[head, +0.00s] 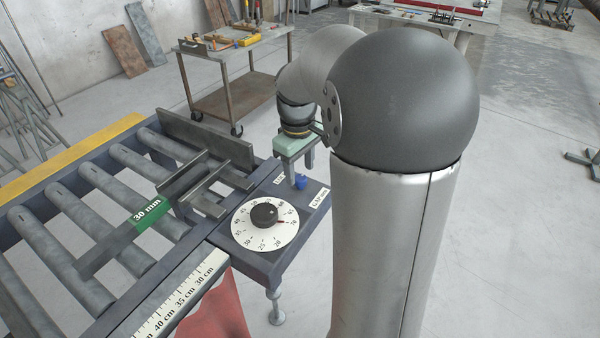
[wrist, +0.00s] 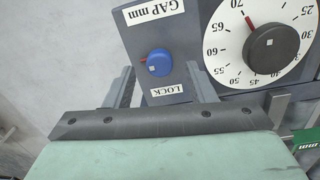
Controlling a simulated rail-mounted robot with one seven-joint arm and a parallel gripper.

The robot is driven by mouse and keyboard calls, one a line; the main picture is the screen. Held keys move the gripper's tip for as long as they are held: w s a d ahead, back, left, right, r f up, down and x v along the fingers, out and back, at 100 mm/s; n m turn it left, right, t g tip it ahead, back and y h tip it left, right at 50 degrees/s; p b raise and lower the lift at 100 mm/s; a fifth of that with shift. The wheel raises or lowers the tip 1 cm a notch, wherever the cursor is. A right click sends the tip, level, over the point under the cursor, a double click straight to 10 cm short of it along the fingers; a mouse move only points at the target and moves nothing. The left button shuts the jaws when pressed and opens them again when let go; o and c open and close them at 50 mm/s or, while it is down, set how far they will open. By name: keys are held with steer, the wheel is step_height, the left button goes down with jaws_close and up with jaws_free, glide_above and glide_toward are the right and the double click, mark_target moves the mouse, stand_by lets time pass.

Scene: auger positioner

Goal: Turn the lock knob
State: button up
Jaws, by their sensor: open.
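The blue lock knob (head: 301,182) sits on the dark control panel (head: 262,262), near the gap dial. In the wrist view the knob (wrist: 158,62) shows a small white square on top and a red mark at its left edge. A "LOCK" label is beside it. My gripper (head: 299,173) points down over that part of the panel. In the wrist view my gripper (wrist: 160,72) is open, one finger on each side of the knob, with visible space between. I cannot tell whether the fingertips are level with the knob.
A black dial knob (head: 264,215) on a white numbered disc stands close by, its red pointer near 70. A roller conveyor (head: 110,165) with steel bars and a green "30 mm" tag (head: 150,213) lies left. A tool cart (head: 235,85) stands behind.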

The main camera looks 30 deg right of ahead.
steer(key=shift+d+f, duration=0.1)
steer(key=shift+f, duration=1.05)
steer(key=c, duration=1)
steer(key=shift+o, duration=0.2)
